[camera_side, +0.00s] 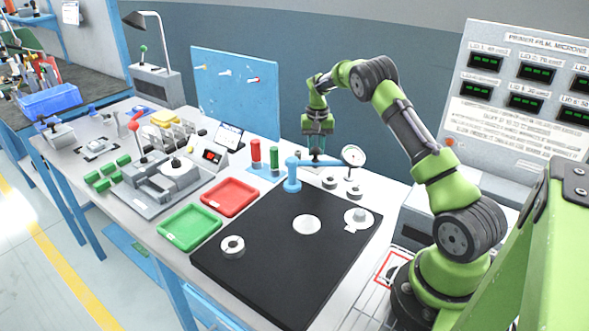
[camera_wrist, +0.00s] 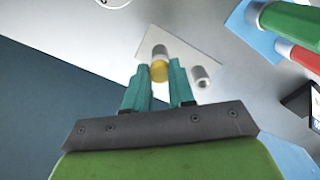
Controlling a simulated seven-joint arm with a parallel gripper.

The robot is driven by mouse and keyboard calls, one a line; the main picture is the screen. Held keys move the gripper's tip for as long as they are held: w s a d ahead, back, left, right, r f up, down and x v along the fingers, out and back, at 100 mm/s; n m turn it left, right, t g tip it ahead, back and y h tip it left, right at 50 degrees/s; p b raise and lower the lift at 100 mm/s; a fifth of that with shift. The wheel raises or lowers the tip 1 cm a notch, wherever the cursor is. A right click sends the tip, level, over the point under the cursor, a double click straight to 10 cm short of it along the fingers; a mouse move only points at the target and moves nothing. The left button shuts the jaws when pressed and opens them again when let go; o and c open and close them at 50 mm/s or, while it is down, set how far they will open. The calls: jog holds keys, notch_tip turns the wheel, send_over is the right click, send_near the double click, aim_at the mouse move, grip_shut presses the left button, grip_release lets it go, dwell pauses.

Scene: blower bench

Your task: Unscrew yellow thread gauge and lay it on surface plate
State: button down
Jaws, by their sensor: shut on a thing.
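The yellow thread gauge (camera_wrist: 159,71) shows as a small yellow end between the teal fingertips of my gripper (camera_wrist: 160,69) in the wrist view. My gripper is shut on it. A pale grey cylinder (camera_wrist: 160,51) is directly beyond the yellow end; I cannot tell whether the threads are engaged. In the side view my gripper (camera_side: 317,148) points down behind the surface plate, and the gauge cannot be made out there. The black surface plate (camera_side: 270,262) lies at the front of the bench, apart from my gripper.
A metal cylinder (camera_wrist: 202,78) stands close to my right finger. A blue stand with a dial gauge (camera_side: 353,156) is near my gripper. Green (camera_side: 256,151) and red (camera_side: 274,156) cylinders stand left of it. The plate carries a ring (camera_side: 232,246) and two pale pieces; much is bare.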

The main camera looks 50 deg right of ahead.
jog(key=n, duration=2.3)
jog(key=shift+a, duration=0.1)
jog(key=c, duration=1.2)
grip_release()
jog(key=shift+c, duration=0.2)
